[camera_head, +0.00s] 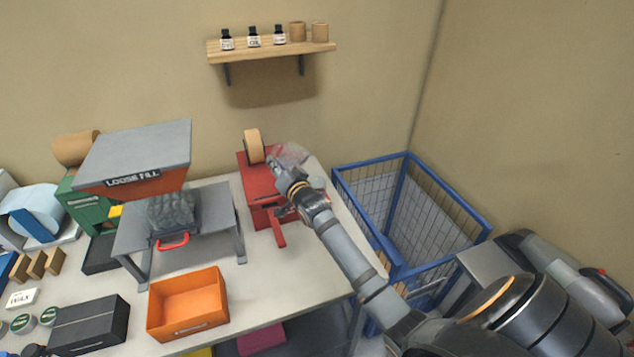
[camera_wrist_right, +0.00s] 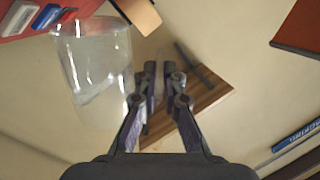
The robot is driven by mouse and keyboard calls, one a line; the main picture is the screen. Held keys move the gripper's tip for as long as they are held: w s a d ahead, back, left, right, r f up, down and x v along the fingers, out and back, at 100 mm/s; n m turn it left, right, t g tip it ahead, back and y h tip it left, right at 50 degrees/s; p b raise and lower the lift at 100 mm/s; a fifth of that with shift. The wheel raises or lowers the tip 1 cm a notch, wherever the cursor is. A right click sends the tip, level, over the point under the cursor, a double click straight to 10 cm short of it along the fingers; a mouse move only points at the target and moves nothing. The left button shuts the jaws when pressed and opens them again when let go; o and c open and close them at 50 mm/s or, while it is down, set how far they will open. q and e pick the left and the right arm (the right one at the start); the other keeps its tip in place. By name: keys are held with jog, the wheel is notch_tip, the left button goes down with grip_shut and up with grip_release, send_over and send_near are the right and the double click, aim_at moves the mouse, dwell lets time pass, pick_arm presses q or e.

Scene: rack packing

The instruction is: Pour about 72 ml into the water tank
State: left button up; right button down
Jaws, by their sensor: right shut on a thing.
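A clear jug (camera_wrist_right: 95,55) shows large in the right wrist view, beside my fingers. A slanted line in it looks like a water surface, so it seems tilted. In the head view the jug (camera_head: 293,153) is a faint clear shape over the back right of the red machine (camera_head: 257,183). My right gripper (camera_head: 284,168) is shut on the jug; its fingers (camera_wrist_right: 163,80) are close together in the wrist view, and the grip on a handle is hard to see. The water tank cannot be told apart on the red machine. My left gripper is not in view.
A tan tape roll (camera_head: 253,146) stands on the red machine. A loose-fill hopper (camera_head: 140,155) stands to the left, with an orange bin (camera_head: 188,304) in front. A blue wire cage (camera_head: 400,215) is right of the table. A wooden shelf (camera_head: 270,48) with small bottles hangs above.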

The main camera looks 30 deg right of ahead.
jog(key=shift+d+r, duration=0.1)
jog(key=shift+r, duration=0.2)
jog(key=shift+d+m, duration=0.3)
jog(key=shift+m, duration=0.4)
jog(key=shift+d+f+m+b, duration=0.2)
jog(key=shift+f+m+b, duration=0.2)
jog(key=shift+m+b, duration=0.15)
dwell(1.5)
